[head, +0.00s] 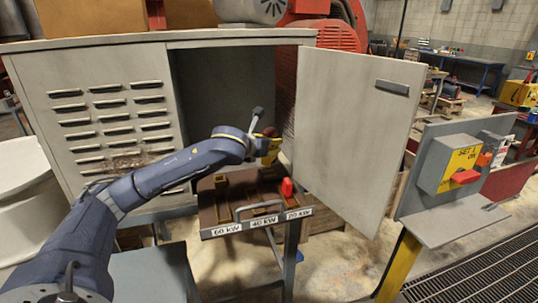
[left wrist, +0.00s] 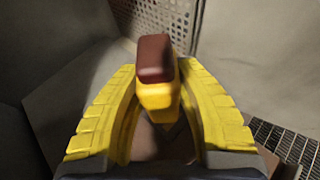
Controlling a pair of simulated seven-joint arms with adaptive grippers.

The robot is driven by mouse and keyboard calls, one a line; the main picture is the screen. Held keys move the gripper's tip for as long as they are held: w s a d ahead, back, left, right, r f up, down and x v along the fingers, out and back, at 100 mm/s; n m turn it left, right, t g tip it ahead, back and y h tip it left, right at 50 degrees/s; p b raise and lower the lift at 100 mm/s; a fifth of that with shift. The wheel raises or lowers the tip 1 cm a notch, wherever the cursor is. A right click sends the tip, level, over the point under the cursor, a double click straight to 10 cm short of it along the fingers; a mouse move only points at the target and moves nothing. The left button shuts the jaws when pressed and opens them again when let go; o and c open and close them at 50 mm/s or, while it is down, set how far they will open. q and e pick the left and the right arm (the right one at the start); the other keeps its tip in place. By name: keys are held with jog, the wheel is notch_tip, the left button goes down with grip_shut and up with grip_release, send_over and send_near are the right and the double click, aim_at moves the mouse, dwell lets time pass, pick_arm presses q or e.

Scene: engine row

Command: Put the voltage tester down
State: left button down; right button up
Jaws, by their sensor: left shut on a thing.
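The voltage tester, as I take it, is a yellow block with a dark red-brown top (left wrist: 155,90). In the left wrist view it stands between the two yellow fingers of my left gripper (left wrist: 156,72), which is shut on it. In the head view the left gripper (head: 270,150) is in front of the open cabinet, above the back of a brown labelled tray (head: 225,214). The tester's dark top (head: 270,132) shows there, and the rest is mostly hidden by the gripper. I cannot tell whether the tester touches anything below. My right gripper is not in view.
The tray has a front handle, a red upright piece (head: 287,188) and labels for 60, 40 and 20 kW. The grey cabinet (head: 100,110) has its door (head: 350,130) swung open to the right. A switch panel with a red handle (head: 466,177) stands at far right.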

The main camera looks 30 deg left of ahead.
pick_arm(q)
jog(key=shift+f, duration=1.85)
jog(key=shift+f, duration=0.15)
jog(key=c, duration=1)
grip_release()
jog(key=shift+c, duration=0.2)
jog(key=shift+s+r, duration=0.15)
jog(key=shift+r, duration=0.05)
jog(key=v, duration=1.1)
jog(key=shift+s+r, duration=0.15)
jog(key=shift+s, duration=0.15)
